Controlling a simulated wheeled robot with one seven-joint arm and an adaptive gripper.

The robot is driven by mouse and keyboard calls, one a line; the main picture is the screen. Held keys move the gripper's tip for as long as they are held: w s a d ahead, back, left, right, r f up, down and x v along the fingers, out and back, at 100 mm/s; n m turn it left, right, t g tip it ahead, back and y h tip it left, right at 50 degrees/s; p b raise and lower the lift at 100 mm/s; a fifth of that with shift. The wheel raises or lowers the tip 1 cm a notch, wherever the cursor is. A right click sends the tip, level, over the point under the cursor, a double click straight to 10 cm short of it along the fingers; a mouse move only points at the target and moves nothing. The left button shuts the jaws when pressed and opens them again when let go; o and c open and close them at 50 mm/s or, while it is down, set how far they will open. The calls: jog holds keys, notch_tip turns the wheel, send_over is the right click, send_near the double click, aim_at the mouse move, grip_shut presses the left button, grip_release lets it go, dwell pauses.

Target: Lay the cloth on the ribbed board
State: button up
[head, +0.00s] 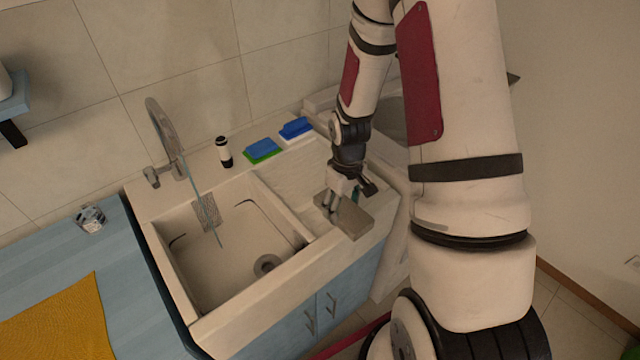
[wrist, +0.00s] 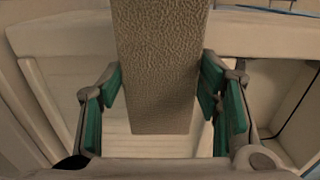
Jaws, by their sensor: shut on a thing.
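My gripper (head: 345,192) is shut on a grey-brown, pebbled flat piece, which looks like the cloth (head: 352,218). In the wrist view the cloth (wrist: 158,65) runs as a stiff, flat strip between the green finger pads of my gripper (wrist: 163,92). The pale ribbed board (head: 290,178) is the right-hand part of the sink unit. Its ribs show under and beside the cloth in the wrist view (wrist: 65,105). The cloth is over the front part of the board; I cannot tell whether it touches it. My gripper and the cloth hide part of the board.
The sink basin (head: 225,265) with its tap (head: 165,130) is left of the board. A dark bottle (head: 224,152) and two blue-topped sponges (head: 262,149), (head: 296,128) stand along the back ledge. A mustard cloth (head: 62,325) and a small glass object (head: 91,219) lie on the blue counter.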

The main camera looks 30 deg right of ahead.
jog(key=w+d, duration=0.1)
jog(key=w, duration=0.2)
jog(key=w+d, duration=0.1)
jog(key=w, duration=0.3)
jog(key=w+d+f, duration=0.1)
jog(key=w, duration=0.3)
jog(key=shift+w, duration=0.25)
jog(key=shift+w+f, duration=0.15)
jog(key=shift+f, duration=0.25)
jog(key=shift+d+f+p, duration=0.1)
jog(key=shift+f+p, duration=0.4)
jog(key=shift+f, duration=0.9)
jog(key=shift+f, duration=0.2)
jog(key=o, duration=1.2)
jog(key=shift+r, duration=0.1)
